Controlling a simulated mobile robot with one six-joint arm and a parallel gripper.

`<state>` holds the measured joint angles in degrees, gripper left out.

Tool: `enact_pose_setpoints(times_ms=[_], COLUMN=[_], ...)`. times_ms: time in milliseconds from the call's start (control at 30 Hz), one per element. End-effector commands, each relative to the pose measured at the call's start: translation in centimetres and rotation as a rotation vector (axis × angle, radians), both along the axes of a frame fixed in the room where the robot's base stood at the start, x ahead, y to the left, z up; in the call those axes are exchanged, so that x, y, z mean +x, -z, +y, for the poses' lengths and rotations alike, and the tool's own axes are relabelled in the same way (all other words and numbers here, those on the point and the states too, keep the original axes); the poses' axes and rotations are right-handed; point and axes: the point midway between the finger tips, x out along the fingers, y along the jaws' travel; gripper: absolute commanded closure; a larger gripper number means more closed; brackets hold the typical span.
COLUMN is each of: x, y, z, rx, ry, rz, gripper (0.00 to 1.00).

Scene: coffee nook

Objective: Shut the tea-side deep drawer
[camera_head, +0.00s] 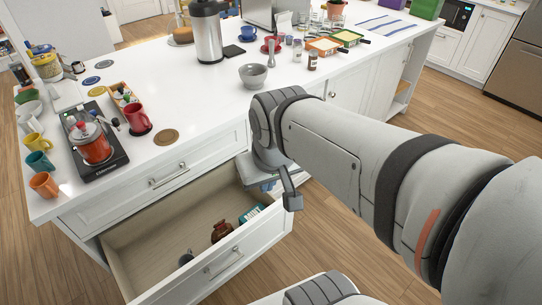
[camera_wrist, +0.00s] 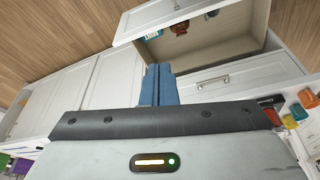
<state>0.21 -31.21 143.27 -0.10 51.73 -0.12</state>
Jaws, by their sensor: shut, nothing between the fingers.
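The deep drawer (camera_head: 150,245) stands pulled far out of the white island's left end, below a closed shallower drawer (camera_head: 152,184). Its front has a bar handle (camera_head: 222,263). Inside lie a brown jar (camera_head: 220,231), a blue-and-white packet (camera_head: 251,213) and a small dark item (camera_head: 186,257). In the wrist view the open drawer (camera_wrist: 222,48) shows at the top right. My gripper's blue fingers (camera_wrist: 157,82) are together with nothing between them. In the head view my gripper (camera_head: 268,185) is by the drawer's right side, partly hidden by my wrist; I cannot tell whether it touches.
The countertop (camera_head: 205,100) holds a red kettle (camera_head: 92,140) on a black base, several mugs, a grey bowl (camera_head: 253,75) and a steel flask (camera_head: 207,35). Closed cabinet doors (camera_head: 350,88) lie right of the drawer. Wooden floor (camera_head: 330,235) in front is partly clear.

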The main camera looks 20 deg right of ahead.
Motion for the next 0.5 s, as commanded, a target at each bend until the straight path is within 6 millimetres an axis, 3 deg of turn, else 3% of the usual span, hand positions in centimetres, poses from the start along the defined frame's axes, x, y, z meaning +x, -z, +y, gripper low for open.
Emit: enact_pose_setpoints(times_ms=[167, 267, 367, 500], x=[0.3, 1.9, 4.7, 9.0], y=[0.4, 2.0, 5.0, 10.6], z=[-0.4, -2.4, -6.4, -13.9], rx=[-0.006, -0.039, -0.093, -0.136], ry=[0.018, 0.112, 0.271, 0.508], rz=[-0.003, -0.03, -0.095, -0.24], gripper=[1.0, 1.0, 1.0, 1.0])
